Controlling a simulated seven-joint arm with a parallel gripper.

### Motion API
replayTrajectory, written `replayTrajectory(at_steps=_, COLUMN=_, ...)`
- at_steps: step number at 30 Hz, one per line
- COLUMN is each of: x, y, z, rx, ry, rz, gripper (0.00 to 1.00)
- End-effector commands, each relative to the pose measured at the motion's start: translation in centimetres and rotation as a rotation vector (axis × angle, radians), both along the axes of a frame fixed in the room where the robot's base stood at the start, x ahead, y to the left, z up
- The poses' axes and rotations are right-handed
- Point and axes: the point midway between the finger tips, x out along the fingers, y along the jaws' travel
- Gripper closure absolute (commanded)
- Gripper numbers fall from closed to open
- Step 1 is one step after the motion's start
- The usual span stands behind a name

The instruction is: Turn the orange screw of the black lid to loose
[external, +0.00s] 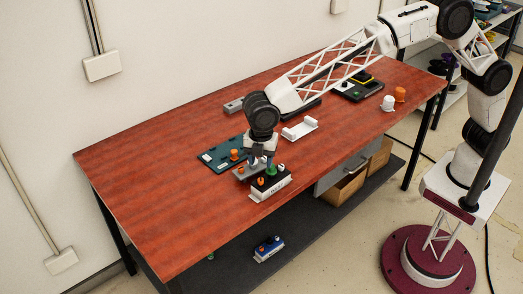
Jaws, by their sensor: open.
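A small box with a black lid (271,186) and a white lower part stands near the table's front edge. An orange screw (261,182) sits on the left of the lid, and green knobs (271,171) show farther right. My gripper (261,161) points down just above and behind the lid, with its jaws open. It partly covers the far side of the lid. I cannot tell whether a finger touches any knob, or how far the orange screw is turned.
A dark teal board (214,159) with an orange knob (234,154) lies left of my gripper. A grey block (242,174) is beside the box. The table's left part is bare.

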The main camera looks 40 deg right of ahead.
Motion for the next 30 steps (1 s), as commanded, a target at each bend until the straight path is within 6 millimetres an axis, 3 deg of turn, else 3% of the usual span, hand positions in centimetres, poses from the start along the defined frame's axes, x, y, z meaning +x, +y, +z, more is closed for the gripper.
replayTrajectory(at_steps=13, x=0.00, y=0.04, z=-0.01, rx=0.000, ry=0.000, rz=-0.060, gripper=0.52)
replayTrajectory(at_steps=30, x=-0.07, y=0.14, z=-0.05, rx=0.000, ry=0.000, rz=-0.514, gripper=0.52)
